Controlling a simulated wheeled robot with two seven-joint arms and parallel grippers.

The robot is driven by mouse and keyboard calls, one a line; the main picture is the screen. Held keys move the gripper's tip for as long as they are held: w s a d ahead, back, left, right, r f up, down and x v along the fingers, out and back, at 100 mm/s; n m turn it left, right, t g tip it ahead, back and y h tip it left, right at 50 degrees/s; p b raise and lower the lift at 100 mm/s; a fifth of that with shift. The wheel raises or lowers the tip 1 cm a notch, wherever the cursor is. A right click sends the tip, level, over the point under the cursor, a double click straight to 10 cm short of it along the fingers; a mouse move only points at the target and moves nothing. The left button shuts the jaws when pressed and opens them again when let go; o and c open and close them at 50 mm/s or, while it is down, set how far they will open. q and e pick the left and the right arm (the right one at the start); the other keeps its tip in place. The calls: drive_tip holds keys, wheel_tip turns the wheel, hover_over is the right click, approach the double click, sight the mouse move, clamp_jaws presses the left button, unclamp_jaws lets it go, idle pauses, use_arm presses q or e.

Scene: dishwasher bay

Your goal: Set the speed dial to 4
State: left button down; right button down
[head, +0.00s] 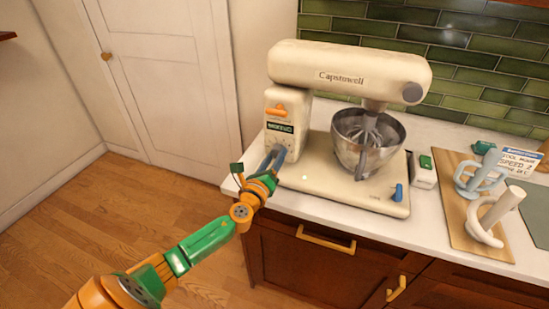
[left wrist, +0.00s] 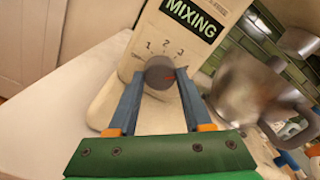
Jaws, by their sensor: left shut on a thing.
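The cream stand mixer (head: 345,72) stands on the counter. Its grey round speed dial (left wrist: 159,70) is on the column's end face, under the "MIXING" label (left wrist: 192,14). Numbers 1, 2 and 3 show above the dial; any 4 is hidden, perhaps behind the right-hand finger. A red mark shows at the dial's right side, but its exact reading is unclear. My left gripper (head: 274,160) is at the column, its blue fingers on either side of the dial, shut on it; it also shows in the left wrist view (left wrist: 160,82). My right gripper is out of view.
A steel bowl (head: 350,142) sits under the mixer head. An orange lever (head: 276,110) is above the dial and a blue knob (head: 398,192) is on the base. The floor at left is clear.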

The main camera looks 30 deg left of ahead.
use_arm(q)
drive_tip(key=shift+c, duration=1.6)
unclamp_jaws()
drive_tip(key=v, duration=0.6)
drive_tip(key=shift+s+d, duration=0.1)
drive_tip(key=shift+s, duration=0.5)
drive_tip(key=shift+w, duration=0.1)
